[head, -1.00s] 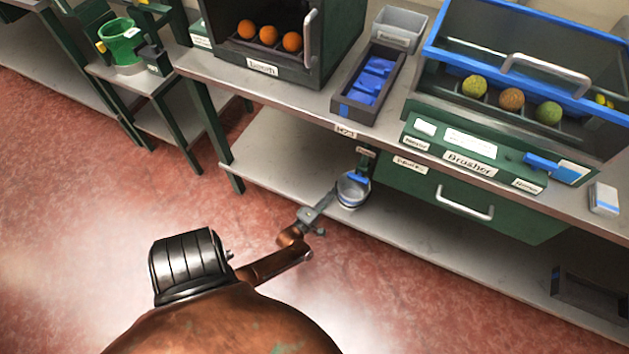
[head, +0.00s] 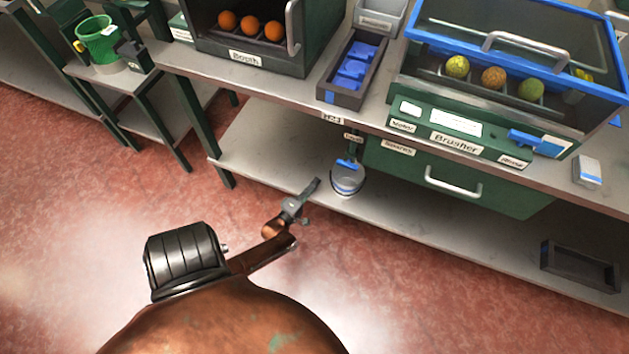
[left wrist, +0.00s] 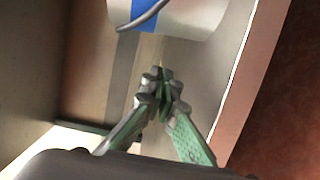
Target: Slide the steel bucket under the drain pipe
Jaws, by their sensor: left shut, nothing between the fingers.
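The steel bucket (head: 346,181) stands upright on the lower shelf, below the front edge of the bench. The drain pipe (head: 347,163) comes down with a blue end beneath a small label. In the head view this end overlaps the far part of the bucket's mouth; I cannot tell its exact height above it. My left gripper (head: 316,184) is low at the shelf's front edge, left of the bucket, shut and empty, with a small gap. In the left wrist view the bucket (left wrist: 190,18) with its blue stripe is ahead of the shut fingertips (left wrist: 163,82). My right gripper is out of view.
The lower shelf (head: 265,150) is clear to the left of the bucket. A green drawer (head: 430,185) hangs under the bench to its right. A dark tray (head: 580,268) lies farther right. Booth (head: 245,60) and brusher (head: 455,143) stand above on the bench.

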